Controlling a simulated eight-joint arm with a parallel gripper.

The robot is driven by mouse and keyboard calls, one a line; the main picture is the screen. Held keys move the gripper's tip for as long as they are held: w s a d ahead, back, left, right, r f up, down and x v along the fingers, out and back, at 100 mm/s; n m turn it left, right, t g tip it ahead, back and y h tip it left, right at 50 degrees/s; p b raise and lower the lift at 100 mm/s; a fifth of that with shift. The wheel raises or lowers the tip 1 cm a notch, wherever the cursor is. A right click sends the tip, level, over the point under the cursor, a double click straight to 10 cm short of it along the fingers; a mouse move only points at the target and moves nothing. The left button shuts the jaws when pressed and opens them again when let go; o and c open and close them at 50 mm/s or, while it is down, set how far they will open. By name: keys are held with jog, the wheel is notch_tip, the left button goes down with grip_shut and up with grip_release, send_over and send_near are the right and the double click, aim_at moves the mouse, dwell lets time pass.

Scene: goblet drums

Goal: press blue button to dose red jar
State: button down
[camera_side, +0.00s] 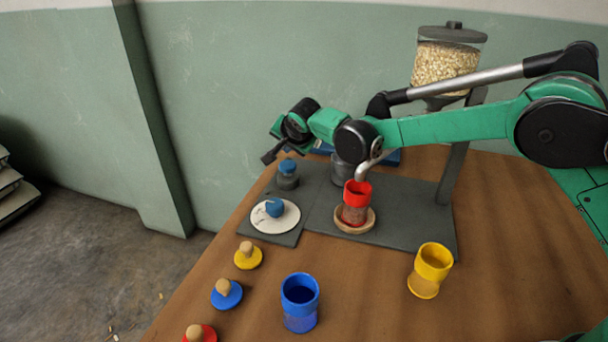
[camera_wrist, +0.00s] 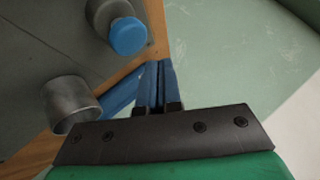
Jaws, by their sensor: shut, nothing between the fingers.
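The blue button (camera_side: 288,166) caps a short grey post at the back left of the dark plate. It also shows in the wrist view (camera_wrist: 128,37), upper left of my fingers. My gripper (camera_side: 268,157) is up and just left of the button in the side view, apart from it as far as I can tell. In the wrist view my gripper's blue fingers (camera_wrist: 159,66) are together and empty. The red jar (camera_side: 356,192) stands on a round wooden dish (camera_side: 341,222) below the bent metal spout (camera_side: 367,167), with some contents showing through its lower part.
A white dial with a blue knob (camera_side: 274,208) lies in front of the button. A grain hopper (camera_side: 444,64) stands behind. A blue jar (camera_side: 300,303), a yellow jar (camera_side: 430,270) and yellow (camera_side: 248,257), blue (camera_side: 227,293) and red (camera_side: 201,334) knobbed lids occupy the front.

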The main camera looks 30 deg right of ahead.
aim_at(288, 166)
jog(key=shift+r, duration=1.9)
jog(key=shift+s, duration=0.1)
jog(key=s+d+r+n+y, duration=0.2)
jog(key=s+r, duration=0.2)
jog(key=s, duration=0.3)
jog(key=s+d+r+n+y, duration=0.1)
jog(key=s+d+r, duration=0.1)
jog(key=s+r, duration=0.35)
jog(key=s+d+f+n+g, duration=0.1)
jog(key=s+d+f+n, duration=0.2)
jog(key=s, duration=0.5)
jog(key=s+d+f+n+g+h, duration=0.1)
jog(key=s+d+f+n, duration=0.2)
jog(key=s, duration=0.4)
notch_tip(288, 166, down, 2)
jog(key=shift+s+f+n+h, duration=0.1)
jog(key=shift+s+n+h, duration=0.25)
jog(key=shift+n, duration=0.55)
